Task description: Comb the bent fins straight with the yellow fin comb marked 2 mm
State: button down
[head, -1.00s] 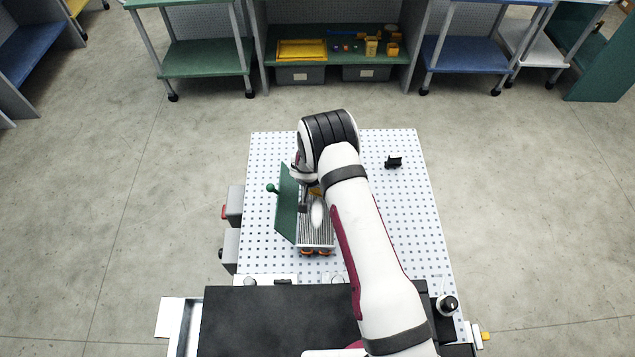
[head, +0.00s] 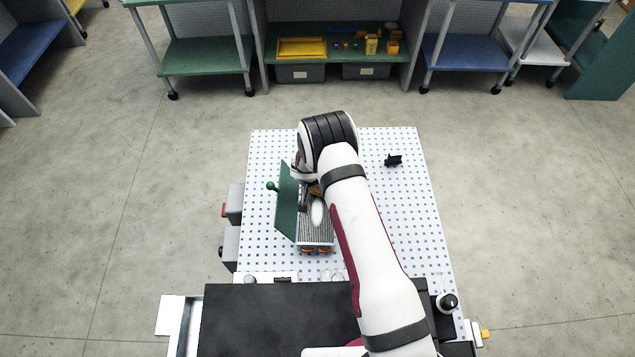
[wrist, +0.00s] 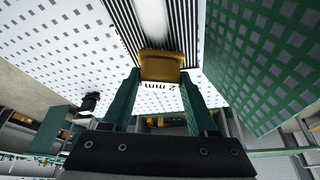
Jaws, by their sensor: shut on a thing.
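The finned block (head: 316,238) lies on the perforated bench, with a pale oval patch (head: 318,213) on its fins. In the wrist view the dark and light fins (wrist: 180,22) run up from the comb, and the pale patch (wrist: 151,18) lies just beyond it. My gripper (wrist: 160,80) is shut on the yellow fin comb (wrist: 161,65), whose label "2 mm" shows upside down. The comb's edge is at the fins; I cannot tell whether its teeth are in them. In the head view my arm partly hides the gripper and the comb (head: 315,190).
A green upright panel (head: 286,203) with a green knob (head: 271,187) stands close along the block's left side. A small black holder (head: 393,160) stands on the bench at the right.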

jog(key=shift+f, duration=0.1)
dwell(0.4)
jog(key=shift+s+a, duration=0.1)
jog(key=shift+s, duration=1.35)
jog(key=shift+s, duration=1.35)
jog(key=shift+s+a, duration=0.15)
jog(key=shift+s, duration=1.25)
jog(key=shift+s, duration=0.1)
jog(key=shift+s+a, duration=0.1)
jog(key=shift+s, duration=1.15)
